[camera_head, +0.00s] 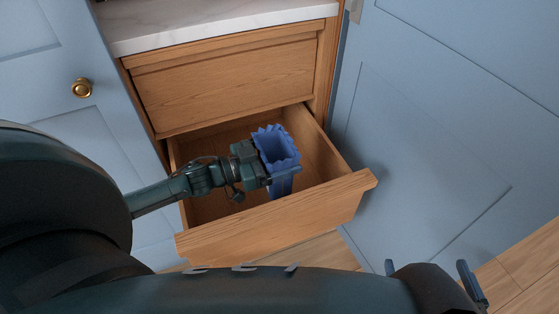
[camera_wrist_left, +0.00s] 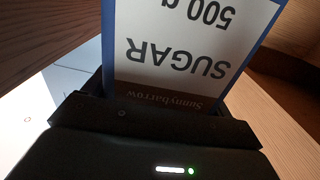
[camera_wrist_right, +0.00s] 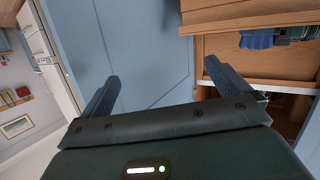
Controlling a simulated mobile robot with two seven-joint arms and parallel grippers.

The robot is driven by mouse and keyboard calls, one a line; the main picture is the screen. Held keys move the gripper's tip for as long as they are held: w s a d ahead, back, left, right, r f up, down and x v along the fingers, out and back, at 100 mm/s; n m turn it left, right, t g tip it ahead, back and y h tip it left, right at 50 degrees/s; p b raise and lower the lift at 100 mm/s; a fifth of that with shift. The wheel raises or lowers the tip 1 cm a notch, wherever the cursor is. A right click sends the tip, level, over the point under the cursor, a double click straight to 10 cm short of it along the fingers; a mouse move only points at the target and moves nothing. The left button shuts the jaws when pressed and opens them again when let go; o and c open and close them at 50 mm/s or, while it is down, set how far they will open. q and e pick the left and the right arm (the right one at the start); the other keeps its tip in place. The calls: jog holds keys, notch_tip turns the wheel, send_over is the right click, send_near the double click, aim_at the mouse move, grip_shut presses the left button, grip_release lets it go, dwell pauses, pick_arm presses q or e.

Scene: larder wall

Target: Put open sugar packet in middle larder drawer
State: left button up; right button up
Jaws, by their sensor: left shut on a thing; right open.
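The open sugar packet (camera_head: 277,148) is blue with a jagged open top. It is upright, over or inside the open wooden drawer (camera_head: 275,222); I cannot tell whether its base touches the drawer floor. My left gripper (camera_head: 284,174) is shut on the packet. In the left wrist view the packet's white label (camera_wrist_left: 185,45) reads SUGAR 500 g, upside down. My right gripper (camera_wrist_right: 160,85) is open and empty, outside the drawer.
A closed wooden drawer (camera_head: 225,85) sits above the open one, under a white marble top (camera_head: 210,22). Blue panelled doors stand at the left (camera_head: 40,75) and right (camera_head: 440,130). The open drawer otherwise looks empty where visible.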

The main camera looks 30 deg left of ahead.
pick_arm(q)
jog(key=shift+f, duration=0.6)
pick_arm(e)
jog(key=shift+w, duration=0.1)
pick_arm(q)
jog(key=shift+f, duration=0.1)
jog(key=shift+f+b, duration=0.3)
jog(key=shift+f, duration=0.25)
jog(key=o, duration=1.1)
pick_arm(e)
jog(key=shift+a+t, duration=0.15)
jog(key=shift+t, duration=0.25)
pick_arm(q)
jog(key=shift+r, duration=0.1)
